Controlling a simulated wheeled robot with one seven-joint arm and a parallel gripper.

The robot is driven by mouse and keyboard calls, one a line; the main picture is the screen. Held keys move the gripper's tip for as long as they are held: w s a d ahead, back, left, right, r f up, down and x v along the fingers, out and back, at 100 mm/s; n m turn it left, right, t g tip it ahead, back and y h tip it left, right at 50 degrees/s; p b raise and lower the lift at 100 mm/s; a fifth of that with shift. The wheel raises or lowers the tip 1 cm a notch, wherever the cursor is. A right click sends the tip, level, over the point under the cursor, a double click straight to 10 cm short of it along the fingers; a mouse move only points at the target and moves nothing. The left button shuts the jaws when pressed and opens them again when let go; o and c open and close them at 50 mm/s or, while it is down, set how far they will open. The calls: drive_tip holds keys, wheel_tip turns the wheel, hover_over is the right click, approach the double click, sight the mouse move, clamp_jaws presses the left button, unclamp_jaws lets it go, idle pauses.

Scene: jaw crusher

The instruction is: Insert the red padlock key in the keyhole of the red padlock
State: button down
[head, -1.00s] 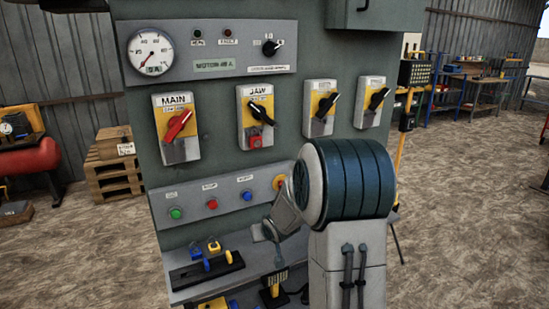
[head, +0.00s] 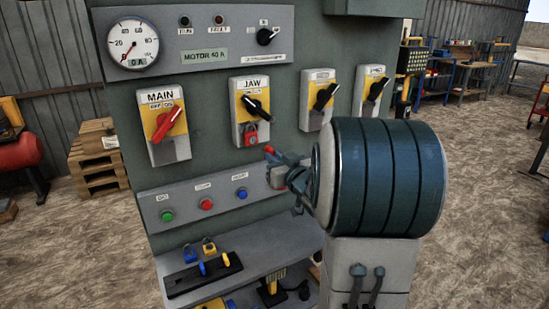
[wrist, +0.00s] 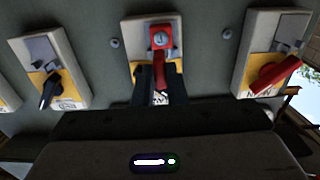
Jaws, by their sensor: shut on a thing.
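The red padlock (head: 250,135) hangs on the JAW switch box, below its black handle. In the wrist view, which shows the panel upside down, the padlock (wrist: 162,40) is near the top centre with its round keyhole face toward me. My gripper (head: 274,156) is in front of the panel, to the lower right of the padlock. It is shut on the red key (wrist: 159,75), whose red end also shows in the head view (head: 269,150). The key lines up roughly with the padlock in the wrist view. The key's tip is hard to make out, and I cannot tell whether it touches.
The MAIN switch box (head: 164,128) with a red handle is left of the JAW box, and two more switch boxes are right. A button strip (head: 170,199) is below. A shelf (head: 260,254) below holds a black tray with blue and yellow padlocks.

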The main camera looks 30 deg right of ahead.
sight(264, 150)
drive_tip(key=shift+a+f, duration=0.1)
drive_tip(key=shift+f, duration=0.05)
drive_tip(key=shift+w+b, duration=0.55)
drive_tip(key=shift+w, duration=2.35)
drive_tip(key=shift+w+a+b, duration=0.1)
drive_tip(key=shift+w+b, duration=0.1)
drive_tip(key=shift+b, duration=0.1)
drive_tip(key=shift+w, duration=0.3)
drive_tip(key=shift+w, duration=0.65)
drive_tip(key=c, duration=1.4)
unclamp_jaws()
drive_tip(key=shift+s, duration=0.15)
